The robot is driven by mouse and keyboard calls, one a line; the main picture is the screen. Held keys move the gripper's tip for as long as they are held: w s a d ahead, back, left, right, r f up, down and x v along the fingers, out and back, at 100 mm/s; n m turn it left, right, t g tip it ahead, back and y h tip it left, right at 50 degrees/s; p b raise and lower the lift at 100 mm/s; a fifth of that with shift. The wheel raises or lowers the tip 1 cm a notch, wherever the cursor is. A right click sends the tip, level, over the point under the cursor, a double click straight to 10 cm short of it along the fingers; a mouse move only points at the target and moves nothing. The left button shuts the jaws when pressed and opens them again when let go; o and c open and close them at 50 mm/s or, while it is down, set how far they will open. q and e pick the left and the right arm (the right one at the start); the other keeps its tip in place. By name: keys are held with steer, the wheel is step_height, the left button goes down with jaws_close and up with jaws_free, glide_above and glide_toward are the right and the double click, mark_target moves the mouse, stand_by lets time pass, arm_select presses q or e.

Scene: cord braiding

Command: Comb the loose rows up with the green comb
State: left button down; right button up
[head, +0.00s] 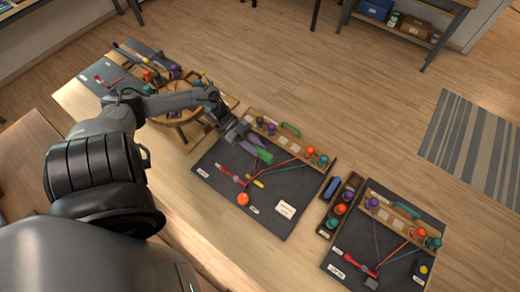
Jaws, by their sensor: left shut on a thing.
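My left gripper (240,131) reaches over the left dark work board (219,170) and is shut on the green comb (264,155), which shows as a light green piece just past the fingertips. A purple piece beside the comb is too small to make out. Red and teal cords run across the board from a red clamp (228,174) to the bobbins, including an orange one (309,151) and a teal one (323,160). The rows near the clamp are too small to read. My right gripper is not in view.
An orange ball-like piece (243,199) and a white label card (285,209) lie on the left board. A dark bobbin tray (330,222) stands between it and a second, similar board (403,279). A round wooden stand (190,132) is close under my left arm.

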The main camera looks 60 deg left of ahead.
arm_select(q)
steer(key=shift+f+b, duration=2.8)
steer(key=shift+f, duration=0.15)
steer(key=shift+f+b, duration=1.15)
steer(key=shift+f, duration=0.15)
steer(key=shift+s+d, duration=0.15)
steer(key=shift+s+r+p, duration=0.1)
steer(key=shift+p, duration=0.3)
steer(key=shift+s+d+p, duration=0.35)
steer(key=shift+s+p, duration=0.2)
steer(key=shift+s, duration=0.05)
steer(key=shift+s+d+p, duration=0.35)
steer(key=shift+s+p, duration=0.2)
